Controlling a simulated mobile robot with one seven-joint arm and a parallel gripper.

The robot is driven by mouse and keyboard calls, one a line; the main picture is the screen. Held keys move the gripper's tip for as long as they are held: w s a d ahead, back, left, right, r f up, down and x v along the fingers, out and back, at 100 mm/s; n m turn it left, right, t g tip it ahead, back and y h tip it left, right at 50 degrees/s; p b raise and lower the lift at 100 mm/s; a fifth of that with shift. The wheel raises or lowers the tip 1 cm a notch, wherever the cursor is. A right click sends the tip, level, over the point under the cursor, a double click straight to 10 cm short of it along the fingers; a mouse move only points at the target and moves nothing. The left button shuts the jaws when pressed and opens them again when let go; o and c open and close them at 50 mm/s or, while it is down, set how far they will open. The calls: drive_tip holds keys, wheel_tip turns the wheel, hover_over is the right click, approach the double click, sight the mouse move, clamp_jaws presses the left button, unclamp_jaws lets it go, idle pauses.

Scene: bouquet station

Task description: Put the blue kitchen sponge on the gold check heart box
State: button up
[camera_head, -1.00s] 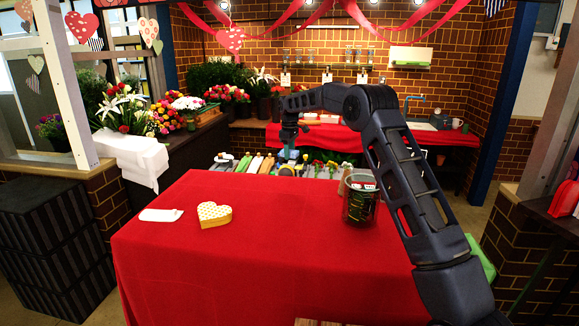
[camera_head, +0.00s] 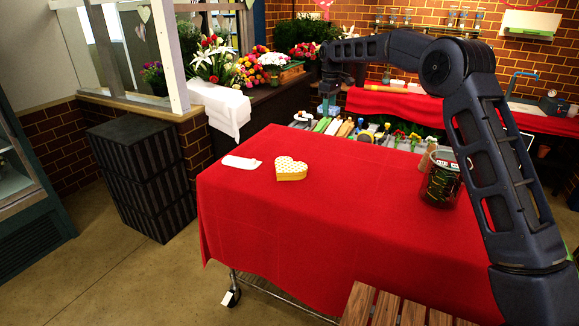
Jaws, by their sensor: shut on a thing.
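The gold check heart box (camera_head: 291,172) lies on the red-covered table (camera_head: 300,235), toward its left side, with its pale patterned heart top facing up. My gripper (camera_head: 327,98) is beyond the table's far edge, above and slightly right of the box in the picture. It is shut on a small blue thing, which I take to be the blue kitchen sponge (camera_head: 325,110). The sponge is held up, apart from the box. It is small in the picture, and the fingers are hard to make out.
A white flat item (camera_head: 241,162) lies left of the box. A dark glass jar (camera_head: 441,180) stands on the table's right side, near my arm. Flower bins (camera_head: 385,135) line the far side. Striped black crates (camera_head: 145,180) stand left. The table's front middle is clear.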

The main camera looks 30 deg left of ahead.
wheel_tip(320, 180, up, 2)
drive_tip(key=n, duration=0.1)
hover_over(289, 165)
wheel_tip(289, 165, down, 20)
drive_tip(key=shift+s+r, duration=0.1)
drive_tip(key=shift+s, duration=0.05)
drive_tip(key=shift+f, duration=0.2)
drive_tip(key=o, duration=1)
drive_tip(key=shift+r, duration=0.1)
wheel_tip(289, 165, up, 12)
drive_tip(key=shift+r, duration=0.1)
